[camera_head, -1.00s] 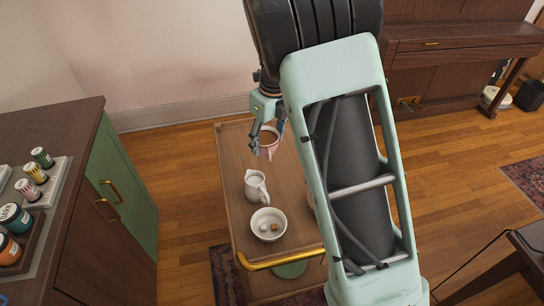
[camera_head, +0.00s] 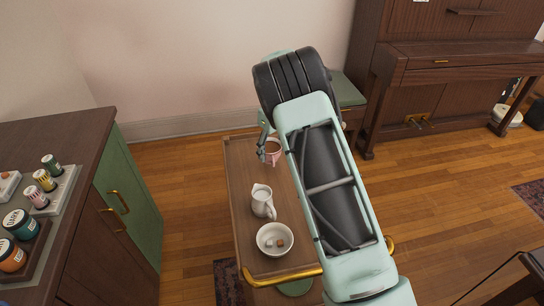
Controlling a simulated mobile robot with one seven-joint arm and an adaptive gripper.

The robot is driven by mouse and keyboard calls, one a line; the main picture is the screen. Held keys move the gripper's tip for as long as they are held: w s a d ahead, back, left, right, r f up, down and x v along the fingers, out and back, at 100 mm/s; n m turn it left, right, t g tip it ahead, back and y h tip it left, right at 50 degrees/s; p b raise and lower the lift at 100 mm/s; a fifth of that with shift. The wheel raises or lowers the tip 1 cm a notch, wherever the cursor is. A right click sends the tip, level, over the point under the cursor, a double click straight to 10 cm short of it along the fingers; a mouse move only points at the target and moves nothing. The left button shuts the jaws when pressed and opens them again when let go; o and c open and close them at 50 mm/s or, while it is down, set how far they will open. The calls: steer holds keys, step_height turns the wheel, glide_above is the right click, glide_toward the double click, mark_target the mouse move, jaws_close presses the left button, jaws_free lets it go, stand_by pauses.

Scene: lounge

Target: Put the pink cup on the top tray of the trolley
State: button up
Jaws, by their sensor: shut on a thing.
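The pink cup (camera_head: 271,158) is at the far end of the trolley's wooden top tray (camera_head: 243,190). It looks upright, with its right side partly hidden by my arm. I cannot tell whether its base touches the tray. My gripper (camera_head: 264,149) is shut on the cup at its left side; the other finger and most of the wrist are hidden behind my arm.
A white jug (camera_head: 262,203) and a white bowl (camera_head: 276,239) with small cubes stand nearer on the tray. A gold handle (camera_head: 283,276) runs along its near end. A cabinet (camera_head: 85,210) stands left, a piano (camera_head: 450,75) at back right. My arm covers the tray's right side.

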steer(key=shift+w+f, duration=0.15)
steer(key=shift+f, duration=0.05)
steer(key=shift+w+f, duration=0.1)
steer(key=shift+f, duration=1.5)
steer(key=shift+f, duration=0.2)
steer(key=o, duration=1.3)
step_height(320, 180, up, 12)
steer(key=s, duration=0.1)
steer(key=shift+d+r+p, duration=0.2)
steer(key=shift+d+p, duration=0.1)
steer(key=shift+d, duration=0.15)
